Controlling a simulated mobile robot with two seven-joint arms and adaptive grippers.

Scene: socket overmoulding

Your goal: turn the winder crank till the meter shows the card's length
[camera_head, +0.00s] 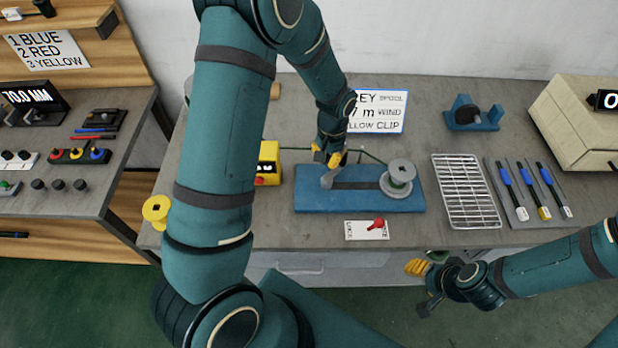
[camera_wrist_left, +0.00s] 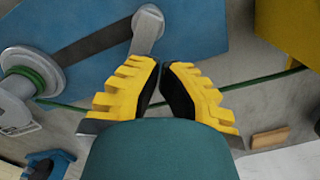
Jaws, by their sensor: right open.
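The winder (camera_head: 305,202) is a blue base with a grey spool (camera_head: 400,172) at its right. Its grey crank (camera_head: 327,182) is at the left end and shows in the left wrist view (camera_wrist_left: 148,28). My left gripper (camera_head: 329,157) is at the crank's free end; its yellow fingers (camera_wrist_left: 161,66) are nearly together there and hide the knob. The yellow meter (camera_head: 268,158) stands left of the winder; its reading is too small to read. The card (camera_head: 378,110) behind shows "7 m WIND", partly covered by my arm. My right gripper (camera_head: 422,285) is open and empty, in front of the table.
A green cable (camera_wrist_left: 90,108) runs past the winder. A label plate with a red lever (camera_head: 376,224) lies in front. A wire rack (camera_head: 465,190), a tray of blue-handled tools (camera_head: 527,190), a blue holder (camera_head: 472,115) and a beige box (camera_head: 580,120) stand right. A yellow spool (camera_head: 156,210) is left.

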